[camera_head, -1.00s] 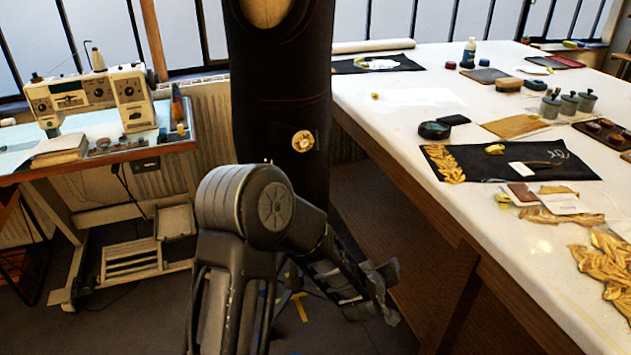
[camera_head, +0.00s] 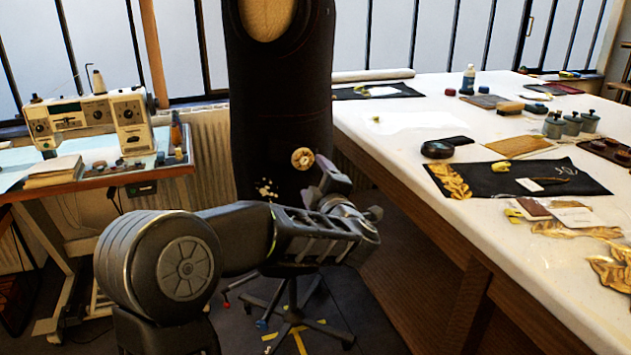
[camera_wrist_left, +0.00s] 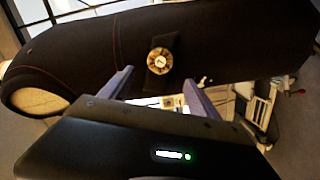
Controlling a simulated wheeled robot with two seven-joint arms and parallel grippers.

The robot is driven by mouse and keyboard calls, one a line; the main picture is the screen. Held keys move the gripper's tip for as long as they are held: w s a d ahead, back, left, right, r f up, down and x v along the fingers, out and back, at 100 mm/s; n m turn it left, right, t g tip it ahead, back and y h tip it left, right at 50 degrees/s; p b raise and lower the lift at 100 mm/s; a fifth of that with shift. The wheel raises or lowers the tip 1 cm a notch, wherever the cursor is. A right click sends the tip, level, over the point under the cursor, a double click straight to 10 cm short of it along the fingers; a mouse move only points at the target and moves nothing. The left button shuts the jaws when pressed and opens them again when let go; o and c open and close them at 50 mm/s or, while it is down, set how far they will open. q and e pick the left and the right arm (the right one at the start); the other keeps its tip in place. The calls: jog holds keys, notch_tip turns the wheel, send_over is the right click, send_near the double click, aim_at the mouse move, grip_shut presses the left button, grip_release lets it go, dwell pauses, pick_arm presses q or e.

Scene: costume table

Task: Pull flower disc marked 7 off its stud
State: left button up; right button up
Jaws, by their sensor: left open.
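A round cream and brown flower disc (camera_head: 302,158) sits on the front of the dark dress form (camera_head: 282,100). It also shows in the left wrist view (camera_wrist_left: 159,61), face on, against a darker patch; no number on it is readable. My left gripper (camera_head: 329,172) is just below and right of the disc in the head view. In the left wrist view my left gripper (camera_wrist_left: 160,79) is open and empty, its fingers spread either side below the disc, not seen touching it. My right gripper is not in view.
A long white table (camera_head: 400,120) with dark cloths, gold leaf trim and small pots stands at the right. A sewing machine (camera_head: 95,122) stands on a side table at the left. A wheeled stand base (camera_head: 295,318) is under the form. Pale specks (camera_head: 267,189) show on the form.

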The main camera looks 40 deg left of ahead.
aim_at(303, 161)
pick_arm(q)
jog(key=shift+p+x, duration=0.5)
jog(key=shift+x, duration=4.45)
jog(key=shift+c, duration=0.3)
jog(key=shift+f, duration=0.1)
grip_shut()
